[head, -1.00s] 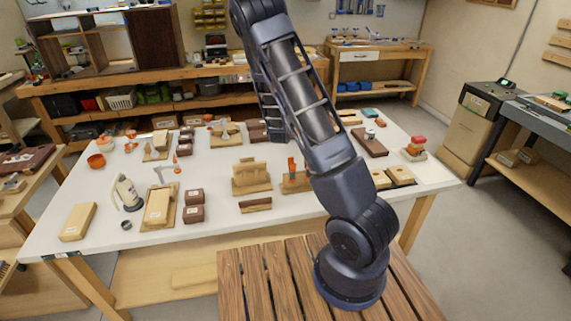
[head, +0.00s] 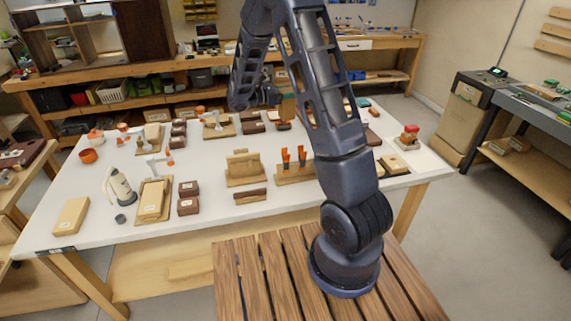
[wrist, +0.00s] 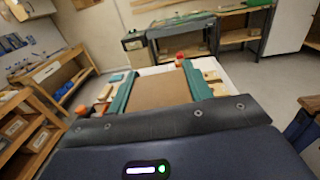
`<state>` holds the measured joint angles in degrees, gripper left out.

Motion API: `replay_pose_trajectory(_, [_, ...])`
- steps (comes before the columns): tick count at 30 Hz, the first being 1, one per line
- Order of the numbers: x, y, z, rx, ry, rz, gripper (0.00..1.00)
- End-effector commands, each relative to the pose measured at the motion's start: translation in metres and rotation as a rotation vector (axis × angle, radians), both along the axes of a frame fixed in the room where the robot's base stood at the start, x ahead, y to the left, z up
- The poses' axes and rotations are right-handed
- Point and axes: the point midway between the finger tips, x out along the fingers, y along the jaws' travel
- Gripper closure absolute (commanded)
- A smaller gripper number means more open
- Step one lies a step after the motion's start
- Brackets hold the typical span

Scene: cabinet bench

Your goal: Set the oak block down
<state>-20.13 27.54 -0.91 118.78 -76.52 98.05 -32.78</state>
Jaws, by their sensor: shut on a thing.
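My gripper (wrist: 158,85) shows in the wrist view with its two teal fingers on either side of a flat brown block, which I take as the oak block (wrist: 160,92). The fingers are shut on it. In the head view my forearm and wrist reach over the far middle of the white table (head: 230,150). The fingertips are hidden there, and a tan patch beside the wrist may be the held block. I cannot tell how high the block is above the table.
A wooden holder (head: 245,168) and an orange-handled tool rack (head: 295,173) stand mid-table. Dark blocks (head: 188,206) sit left of them. Bare table shows between these items.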

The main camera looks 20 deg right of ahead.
Motion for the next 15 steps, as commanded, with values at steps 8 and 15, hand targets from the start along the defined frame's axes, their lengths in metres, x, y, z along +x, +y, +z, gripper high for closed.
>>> replay_pose_trajectory(8, [-0.013,0.007,-0.014,-0.001,0.003,-0.067,0.95])
replay_pose_trajectory(15, [-0.012,0.007,-0.066,-0.002,0.002,-0.064,0.95])
